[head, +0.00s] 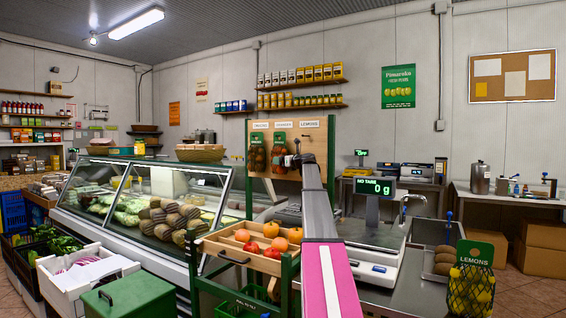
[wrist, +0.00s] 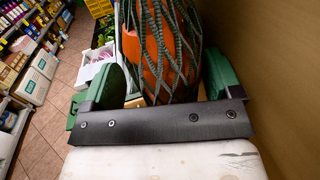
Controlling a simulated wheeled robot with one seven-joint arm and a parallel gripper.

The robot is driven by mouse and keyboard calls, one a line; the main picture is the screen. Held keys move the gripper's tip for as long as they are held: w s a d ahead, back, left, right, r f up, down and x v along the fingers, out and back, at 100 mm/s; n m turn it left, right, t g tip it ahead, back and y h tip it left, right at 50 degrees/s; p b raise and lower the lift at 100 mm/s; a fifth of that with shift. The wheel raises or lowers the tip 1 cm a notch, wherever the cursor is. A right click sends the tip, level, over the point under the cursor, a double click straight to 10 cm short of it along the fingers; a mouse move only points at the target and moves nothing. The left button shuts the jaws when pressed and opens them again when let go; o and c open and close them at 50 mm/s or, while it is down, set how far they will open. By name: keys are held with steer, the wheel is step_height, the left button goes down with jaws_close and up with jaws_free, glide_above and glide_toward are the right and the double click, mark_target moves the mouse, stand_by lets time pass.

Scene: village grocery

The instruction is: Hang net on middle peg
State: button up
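A wooden peg board (head: 314,171) stands behind the counter with three white labels; the right one reads LEMONS, the others are too small to read surely. One net (head: 257,158) with a dark green card hangs at its left place. Another net (head: 280,160), card on top, is at the middle place. My gripper (head: 292,160) is at this middle net, close to the board. In the wrist view, its green fingers lie on both sides of a net (wrist: 163,50) of orange produce and look closed on it. The peg and the net's top are hidden there.
A net of lemons (head: 470,288) with a green card is at the front right. A scale (head: 368,262) stands on the counter. The board's right place is bare.

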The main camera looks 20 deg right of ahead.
steer(key=shift+w+d, duration=0.1)
steer(key=shift+d, duration=0.3)
steer(key=shift+s+d, duration=0.1)
steer(key=shift+s, duration=0.1)
steer(key=v, duration=1)
steer(key=shift+s, duration=0.3)
